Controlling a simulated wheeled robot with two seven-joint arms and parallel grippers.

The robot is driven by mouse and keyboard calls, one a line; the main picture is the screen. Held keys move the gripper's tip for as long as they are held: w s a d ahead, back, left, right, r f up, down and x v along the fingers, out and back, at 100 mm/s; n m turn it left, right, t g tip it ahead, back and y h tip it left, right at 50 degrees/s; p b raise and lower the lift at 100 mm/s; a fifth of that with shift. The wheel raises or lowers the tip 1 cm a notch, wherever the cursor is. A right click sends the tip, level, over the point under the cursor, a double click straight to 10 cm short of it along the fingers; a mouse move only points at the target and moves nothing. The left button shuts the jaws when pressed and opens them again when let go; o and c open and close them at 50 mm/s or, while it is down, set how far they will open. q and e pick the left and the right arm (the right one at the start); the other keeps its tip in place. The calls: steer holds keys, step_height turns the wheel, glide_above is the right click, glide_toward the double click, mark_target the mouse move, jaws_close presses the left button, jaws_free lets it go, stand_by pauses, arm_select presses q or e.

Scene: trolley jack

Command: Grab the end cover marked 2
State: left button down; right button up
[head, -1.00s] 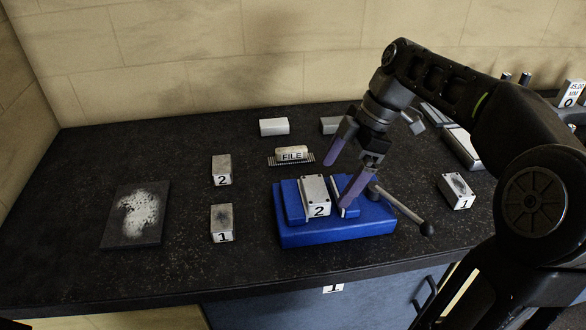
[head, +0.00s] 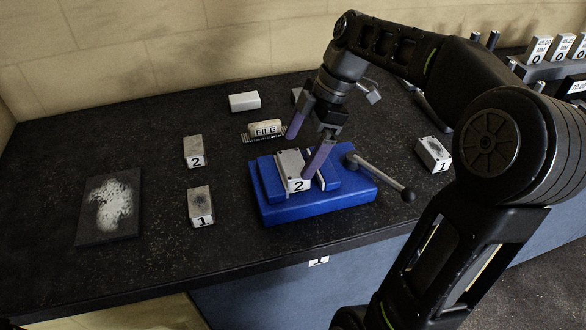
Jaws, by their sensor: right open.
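A grey metal block with a white label marked 2 (head: 293,168) and small holes in its top sits in a blue vise (head: 320,207). My right gripper (head: 300,156) is open, with two purple fingers pointing down. One finger is at the far side of the block and the other overlaps its right front part in the head view. I cannot tell whether they touch it. Another block marked 2 (head: 194,149) stands to the left, without visible holes. My left gripper is not in view.
A block marked 1 (head: 200,205) and a dark plate with a white patch (head: 110,205) lie left. A FILE block (head: 266,128) is behind the vise. Another block marked 1 (head: 433,153) is right. The vise handle (head: 383,180) sticks out right.

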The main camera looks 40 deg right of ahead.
mark_target(294, 163)
steer(key=p+x, duration=0.1)
steer(key=x, duration=0.4)
steer(key=shift+d+f+p, duration=0.1)
steer(key=shift+f+p, duration=0.05)
steer(key=shift+p, duration=0.15)
steer(key=shift+c, duration=0.4)
steer(key=c, duration=1.9)
step_height(294, 163, up, 10)
steer(key=shift+r, duration=0.1)
stand_by(0.3)
